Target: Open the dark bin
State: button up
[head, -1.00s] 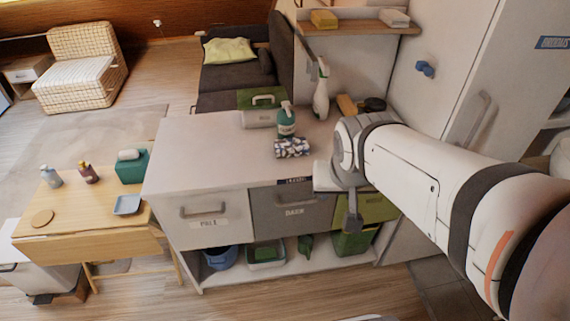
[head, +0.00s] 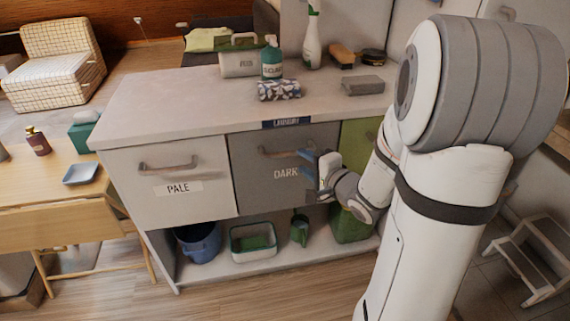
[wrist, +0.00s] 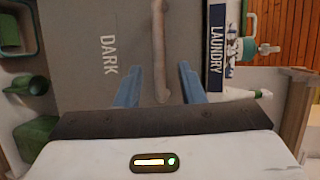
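The dark bin (head: 258,181) is a grey drawer front labelled DARK, set in the white cabinet between the pale bin (head: 178,197) and a green bin (head: 358,136). It looks flush and closed. Its bar handle (head: 285,152) runs across its upper part. My gripper (head: 312,163) is in front of the bin's right half. In the wrist view, the gripper's two blue fingers (wrist: 158,84) are spread apart, and the end of the handle (wrist: 159,60) shows between them. I cannot tell whether the fingers touch the handle.
A LAUNDRY label (head: 287,122) marks the counter edge (head: 200,100). A patterned cloth (head: 278,90) and bottles stand on top. An open shelf below holds a blue bucket (head: 198,243) and tubs. A wooden table (head: 60,185) is at left, a step stool (head: 530,250) at right.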

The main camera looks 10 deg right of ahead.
aim_at(289, 155)
jog(key=b+x, duration=0.1)
jog(key=x, duration=0.3)
jog(key=b+x, duration=0.1)
jog(key=x, duration=0.2)
jog(key=shift+w+a+f, duration=0.1)
jog(key=shift+w+a, duration=0.2)
jog(key=shift+a, duration=0.05)
jog(key=shift+c, duration=0.6)
grip_shut()
jog(key=shift+a, duration=0.1)
